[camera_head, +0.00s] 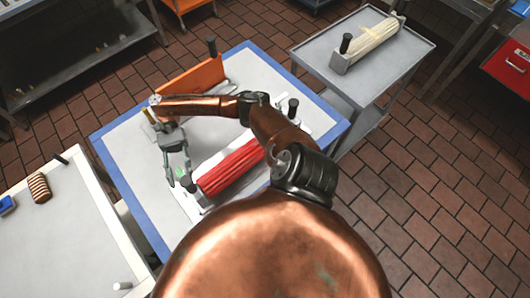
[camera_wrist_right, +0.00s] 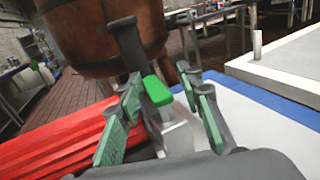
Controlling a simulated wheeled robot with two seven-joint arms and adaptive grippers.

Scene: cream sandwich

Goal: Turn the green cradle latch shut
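A red ribbed roll (camera_head: 232,168) lies in a pale cradle (camera_head: 193,208) on the blue-edged table. A small green latch (camera_wrist_right: 157,92) sits at the cradle's near-left end, beside a dark upright post (camera_wrist_right: 128,45) in the right wrist view. My right gripper (camera_head: 177,176) reaches down at that end of the cradle. In the right wrist view its green-padded fingers (camera_wrist_right: 165,122) are apart, with the latch showing between them. I cannot tell whether either finger touches it. My left gripper is not in view.
The blue-edged table (camera_head: 115,158) also holds an orange panel (camera_head: 192,80) at the back. A grey cart (camera_head: 402,42) with a cream roll stands at the right. A pale table (camera_head: 70,235) with a brown ridged item (camera_head: 39,188) stands at the left.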

